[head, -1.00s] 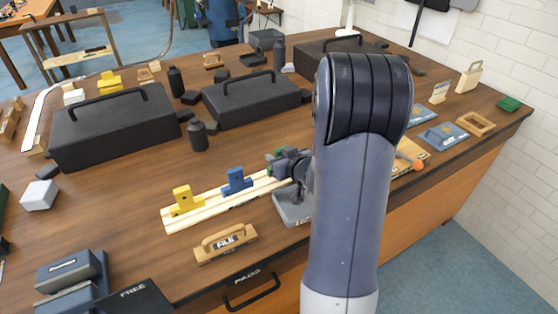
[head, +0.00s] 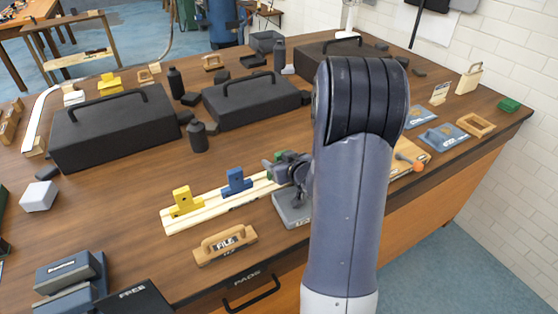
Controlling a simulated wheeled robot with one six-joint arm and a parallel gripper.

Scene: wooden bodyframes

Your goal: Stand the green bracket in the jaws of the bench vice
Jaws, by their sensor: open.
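The green bracket (head: 291,156) shows only in part, behind my gripper at the far right end of the pale wooden rail. A yellow bracket (head: 183,203) and a blue bracket (head: 236,182) stand on the same rail (head: 207,212). My gripper (head: 272,168) is open, with its fingers close beside the green bracket. I cannot tell whether they are around it or touching it. A blue-grey stepped block with a gap, which looks like the bench vice (head: 68,268), stands at the bottom left, cut off by the picture edge.
A wooden FILE holder (head: 226,243) lies in front of the rail. A dark FREE block (head: 135,300) is beside the vice. A grey base (head: 291,211) sits under my gripper. Black toolboxes (head: 113,127) stand behind. The table between rail and white block (head: 39,196) is clear.

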